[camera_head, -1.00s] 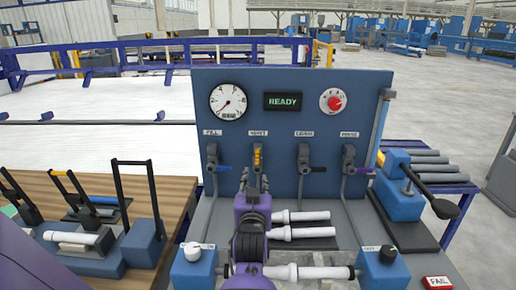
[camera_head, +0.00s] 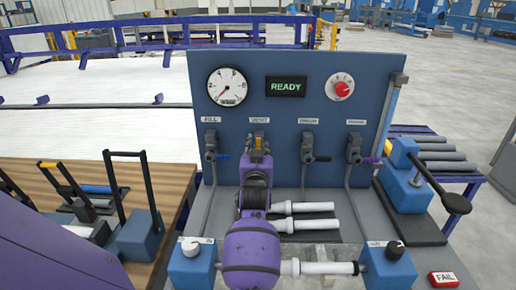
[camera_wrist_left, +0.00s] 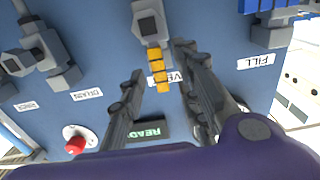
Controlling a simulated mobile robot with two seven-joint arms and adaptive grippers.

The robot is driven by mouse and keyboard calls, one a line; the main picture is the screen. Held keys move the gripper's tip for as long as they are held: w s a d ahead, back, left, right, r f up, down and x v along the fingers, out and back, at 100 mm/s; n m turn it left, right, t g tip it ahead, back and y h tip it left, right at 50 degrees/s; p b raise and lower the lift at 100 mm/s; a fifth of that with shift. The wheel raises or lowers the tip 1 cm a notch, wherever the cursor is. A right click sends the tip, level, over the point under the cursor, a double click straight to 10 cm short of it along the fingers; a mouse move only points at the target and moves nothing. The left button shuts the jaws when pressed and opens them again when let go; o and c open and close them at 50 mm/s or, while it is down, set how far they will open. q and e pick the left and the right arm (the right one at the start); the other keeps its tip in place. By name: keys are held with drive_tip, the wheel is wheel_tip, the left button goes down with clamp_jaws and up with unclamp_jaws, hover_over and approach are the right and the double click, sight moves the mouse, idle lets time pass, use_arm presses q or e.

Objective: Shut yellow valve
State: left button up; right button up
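The yellow valve handle (camera_head: 259,139) sits on the blue panel under the VENT label. In the head view it looks upright and is partly hidden by my left gripper (camera_head: 257,157). In the left wrist view the yellow handle (camera_wrist_left: 158,70) shows between the two fingers of my left gripper (camera_wrist_left: 160,62). The fingers are apart, with a visible gap on the left side of the handle. I cannot tell whether the right finger touches it. My right gripper is not in view.
The blue panel (camera_head: 290,95) also carries blue (camera_head: 222,156), black (camera_head: 321,159) and purple (camera_head: 371,161) valve handles, pointing right. A gauge, a READY display and a red knob sit above. White pipes (camera_head: 305,207) lie below. A lever press (camera_head: 402,180) stands at right.

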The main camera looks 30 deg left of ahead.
use_arm(q)
drive_tip(key=shift+w, duration=0.1)
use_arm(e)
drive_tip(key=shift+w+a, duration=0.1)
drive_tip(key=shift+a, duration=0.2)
use_arm(q)
drive_tip(key=shift+a, duration=0.1)
clamp_jaws()
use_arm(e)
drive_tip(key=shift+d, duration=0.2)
